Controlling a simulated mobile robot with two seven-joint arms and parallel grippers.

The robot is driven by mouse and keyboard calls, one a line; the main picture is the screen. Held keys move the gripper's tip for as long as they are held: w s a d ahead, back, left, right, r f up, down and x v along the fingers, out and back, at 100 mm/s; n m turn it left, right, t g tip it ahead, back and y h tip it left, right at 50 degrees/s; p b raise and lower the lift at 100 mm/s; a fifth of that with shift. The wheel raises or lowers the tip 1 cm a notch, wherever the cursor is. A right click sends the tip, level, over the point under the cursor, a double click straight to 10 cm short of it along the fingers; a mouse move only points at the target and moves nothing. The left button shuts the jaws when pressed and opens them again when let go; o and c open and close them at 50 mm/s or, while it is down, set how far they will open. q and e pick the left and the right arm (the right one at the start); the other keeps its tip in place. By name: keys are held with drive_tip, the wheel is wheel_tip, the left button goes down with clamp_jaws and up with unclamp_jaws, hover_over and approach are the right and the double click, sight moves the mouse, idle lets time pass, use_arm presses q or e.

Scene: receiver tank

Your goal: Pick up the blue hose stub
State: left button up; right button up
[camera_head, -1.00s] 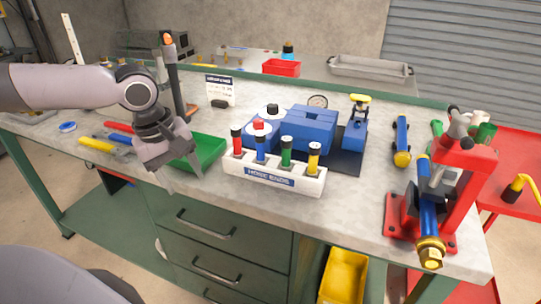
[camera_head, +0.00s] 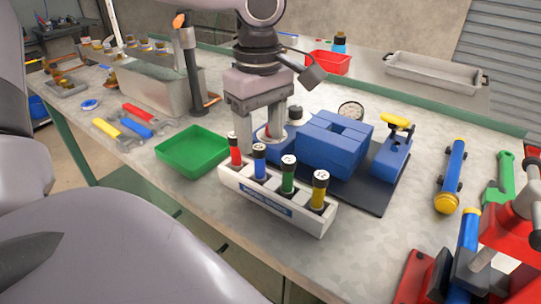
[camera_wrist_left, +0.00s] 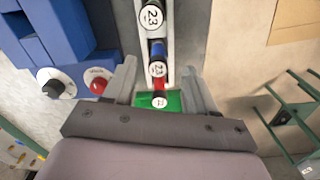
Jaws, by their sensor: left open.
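The blue hose stub (camera_head: 259,163), with a black cap, stands upright in the white rack (camera_head: 310,220) between the red stub (camera_head: 235,150) and the green stub (camera_head: 288,175). In the left wrist view the row of capped stubs runs up the middle, between the open fingers (camera_wrist_left: 158,68). Whether a finger touches a stub cannot be told. My right gripper is out of view.
A yellow stub (camera_head: 319,190) fills the rack's right end. A blue block assembly (camera_head: 335,145) stands close behind the rack. A green tray (camera_head: 193,152) lies to the left. A red clamp stand (camera_head: 415,275) is at the right. Bare bench lies in front of the rack.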

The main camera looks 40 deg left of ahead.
sight(259, 147)
use_arm(q)
drive_tip(key=f, duration=0.4)
drive_tip(key=f+b, duration=0.1)
drive_tip(key=f, duration=0.1)
drive_tip(key=shift+w+a+f, duration=0.1)
drive_tip(key=shift+a+f, duration=0.3)
clamp_jaws()
